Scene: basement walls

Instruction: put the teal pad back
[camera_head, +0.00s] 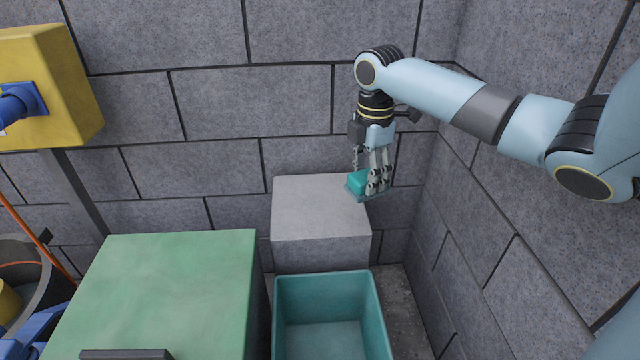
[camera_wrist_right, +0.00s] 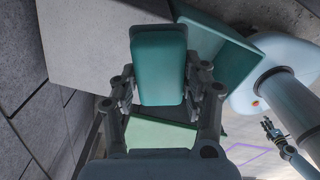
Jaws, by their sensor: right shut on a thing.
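The teal pad (camera_head: 357,182) is between the fingers of my right gripper (camera_head: 373,186), at the right edge of the pale grey block (camera_head: 318,205) in the head view. Whether it touches the block is unclear. In the right wrist view the pad (camera_wrist_right: 158,65) fills the space between the fingers, and my right gripper (camera_wrist_right: 158,92) is shut on it. My left gripper (camera_wrist_right: 270,127) shows small at the right of the right wrist view; its opening is too small to tell.
An open teal bin (camera_head: 373,315) stands in front of the block. A green-topped box (camera_head: 160,290) is left of it. Stone block walls close in behind and at right. A yellow box (camera_head: 55,85) hangs at upper left, above a dark bucket (camera_head: 45,285).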

